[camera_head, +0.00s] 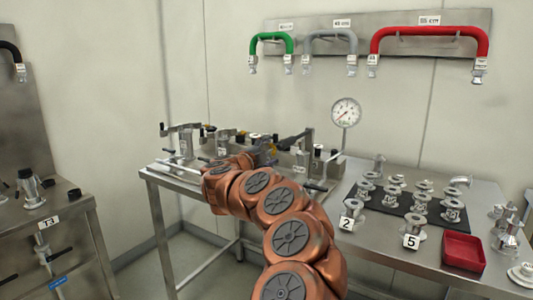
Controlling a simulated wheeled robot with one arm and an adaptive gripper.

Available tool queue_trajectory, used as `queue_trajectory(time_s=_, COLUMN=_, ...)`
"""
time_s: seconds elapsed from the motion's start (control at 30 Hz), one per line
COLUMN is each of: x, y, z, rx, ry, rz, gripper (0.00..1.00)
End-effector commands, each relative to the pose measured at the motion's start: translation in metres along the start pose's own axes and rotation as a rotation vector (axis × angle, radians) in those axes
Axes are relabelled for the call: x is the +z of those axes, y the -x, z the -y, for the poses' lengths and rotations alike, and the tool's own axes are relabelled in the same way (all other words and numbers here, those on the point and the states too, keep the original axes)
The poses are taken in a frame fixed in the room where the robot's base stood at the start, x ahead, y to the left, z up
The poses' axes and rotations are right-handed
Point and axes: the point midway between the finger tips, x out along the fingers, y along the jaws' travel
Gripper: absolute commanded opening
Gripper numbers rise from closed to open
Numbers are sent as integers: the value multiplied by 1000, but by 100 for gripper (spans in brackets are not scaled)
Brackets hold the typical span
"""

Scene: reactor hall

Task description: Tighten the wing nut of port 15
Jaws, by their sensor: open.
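My copper-coloured arm reaches up from the bottom over the left part of the steel bench (378,246). My gripper (291,144), dark and small here, is open among the fittings at the back of the bench. Metal port fittings with dark handles, such as one upright fitting (187,143), stand there. No number 15 is readable, and I cannot tell which fitting is port 15. Its wing nut cannot be made out. My arm hides part of the bench and some fittings, and contact at the fingertips cannot be judged.
A dark mat (392,208) holds several metal flanges on the right. A red tray (463,251) is at the front right. A round gauge (346,112) stands behind. Green (271,37), grey (331,37) and red (428,32) hoses hang on the wall. Another bench (67,210) is left.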

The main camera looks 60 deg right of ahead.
Motion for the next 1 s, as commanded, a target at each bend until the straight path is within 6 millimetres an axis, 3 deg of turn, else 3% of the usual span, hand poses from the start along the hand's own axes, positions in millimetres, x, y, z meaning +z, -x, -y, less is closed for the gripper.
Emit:
queue_trajectory(time_s=0.27, x=1, y=21, z=0, rx=0, ry=1, rz=4, gripper=70)
queue_trajectory(time_s=0.7, x=1, y=92, z=0, rx=-2, ry=-1, rz=4, gripper=70)
queue_trajectory(time_s=1.0, x=0, y=119, z=0, rx=0, ry=-1, rz=1, gripper=70)
